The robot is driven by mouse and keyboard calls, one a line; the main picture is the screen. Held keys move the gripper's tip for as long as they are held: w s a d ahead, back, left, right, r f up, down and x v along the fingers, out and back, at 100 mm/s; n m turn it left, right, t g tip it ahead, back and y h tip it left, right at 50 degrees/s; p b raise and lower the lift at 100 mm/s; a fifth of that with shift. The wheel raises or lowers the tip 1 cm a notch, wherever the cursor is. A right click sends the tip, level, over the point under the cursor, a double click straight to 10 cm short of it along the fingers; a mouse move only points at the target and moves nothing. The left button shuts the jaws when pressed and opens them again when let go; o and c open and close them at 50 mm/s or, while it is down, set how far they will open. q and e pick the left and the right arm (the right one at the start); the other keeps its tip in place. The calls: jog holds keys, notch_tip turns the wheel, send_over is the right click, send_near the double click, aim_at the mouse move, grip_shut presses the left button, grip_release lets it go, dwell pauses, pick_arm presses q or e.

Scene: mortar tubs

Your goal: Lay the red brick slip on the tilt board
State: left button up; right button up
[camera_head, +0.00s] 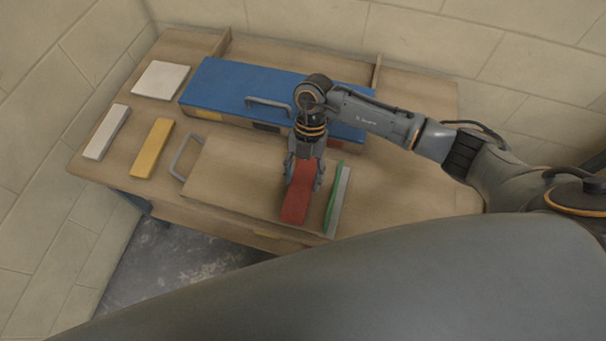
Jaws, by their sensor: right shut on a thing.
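The red brick slip (297,200) is a long red block in the jaws of my right gripper (304,175). The gripper points down and is shut on the slip's far part; the near part sticks out toward me. The slip is over the right part of a plain wooden board (235,175), which looks like the tilt board and has a grey handle (185,157) at its left. I cannot tell whether the slip touches the board. My left gripper is not in view.
A blue box (225,85) with a handle stands behind the board. A green and grey strip (337,200) lies right of the slip. A white tile (161,80), a white slip (107,132) and a yellow slip (153,148) lie at left. The bench's right side (400,180) is clear.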

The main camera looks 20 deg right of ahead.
jog(key=shift+f, duration=0.2)
jog(key=o, duration=1.6)
jog(key=v, duration=1.2)
jog(key=shift+s+a, duration=0.1)
